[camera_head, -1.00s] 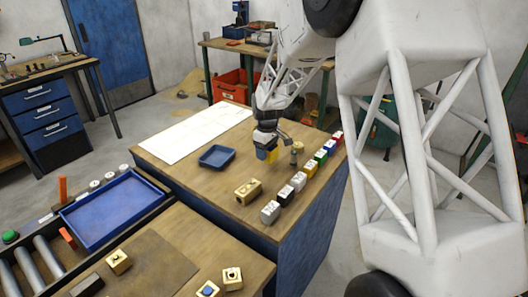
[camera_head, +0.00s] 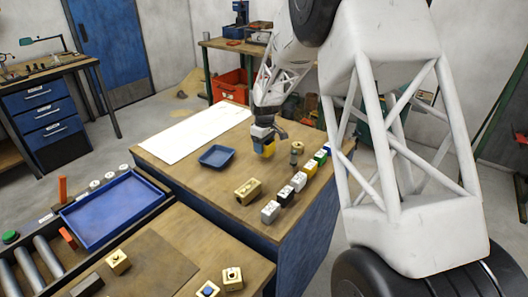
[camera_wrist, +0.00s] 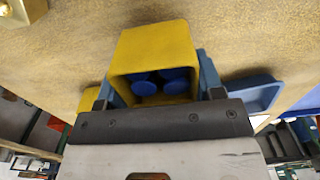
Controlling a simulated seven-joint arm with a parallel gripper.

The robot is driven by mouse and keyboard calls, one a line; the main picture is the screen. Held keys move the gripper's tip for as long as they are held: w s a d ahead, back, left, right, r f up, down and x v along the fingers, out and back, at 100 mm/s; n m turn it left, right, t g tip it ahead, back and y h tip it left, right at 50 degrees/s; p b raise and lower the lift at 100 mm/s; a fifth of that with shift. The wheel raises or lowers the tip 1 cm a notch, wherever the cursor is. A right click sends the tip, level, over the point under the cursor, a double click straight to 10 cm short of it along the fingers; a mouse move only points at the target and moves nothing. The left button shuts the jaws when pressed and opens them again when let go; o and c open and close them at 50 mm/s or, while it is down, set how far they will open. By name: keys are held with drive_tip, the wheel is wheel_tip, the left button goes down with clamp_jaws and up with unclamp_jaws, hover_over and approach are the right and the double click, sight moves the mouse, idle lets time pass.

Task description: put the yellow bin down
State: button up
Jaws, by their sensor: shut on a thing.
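The yellow bin (camera_wrist: 155,45) is between the two blue fingers of my gripper (camera_wrist: 158,88) in the wrist view. Its open end faces the camera and shows two blue round pieces (camera_wrist: 160,82) inside. My gripper is shut on it. In the head view, the bin (camera_head: 268,150) shows small under my gripper (camera_head: 264,143), over the wooden worktop (camera_head: 215,185). The bin's underside is hidden, so I cannot tell whether it touches the worktop.
A blue tray (camera_head: 216,156) lies left of the bin. A brass block (camera_head: 248,191) lies nearer the camera. A row of small coloured boxes (camera_head: 298,181) runs along the right edge. A white sheet (camera_head: 195,132) covers the back left. The worktop between tray and brass block is bare.

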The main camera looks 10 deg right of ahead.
drive_tip(key=shift+f, duration=1.45)
drive_tip(key=shift+f, duration=0.15)
drive_tip(key=o, duration=1)
drive_tip(key=shift+c, duration=0.2)
wheel_tip(320, 180, up, 12)
